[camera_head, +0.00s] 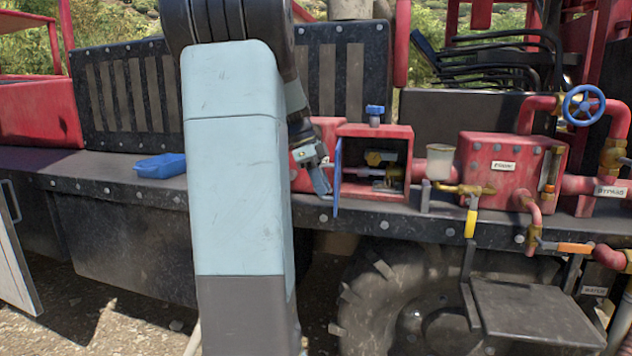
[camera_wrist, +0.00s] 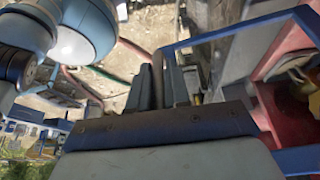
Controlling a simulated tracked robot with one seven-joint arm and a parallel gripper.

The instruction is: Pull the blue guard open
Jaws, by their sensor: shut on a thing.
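The blue guard (camera_head: 337,178) shows nearly edge-on in the head view, as a thin upright strip. It stands out from the left side of the red box's (camera_head: 374,130) opening, and the inside of the box is in view. In the wrist view the guard is a blue frame (camera_wrist: 232,38) running from the fingertips to the upper right. My gripper (camera_head: 323,184) is at the left of the guard, with its fingers (camera_wrist: 165,80) shut on the guard's edge. The exact contact is small and partly hidden.
A brass-coloured fitting (camera_head: 380,158) sits inside the box. A blue tray (camera_head: 160,166) lies on the deck at left. A red pump box (camera_head: 505,165) with pipes and a blue handwheel (camera_head: 583,105) stand at right. A tyre (camera_head: 410,300) is below the deck.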

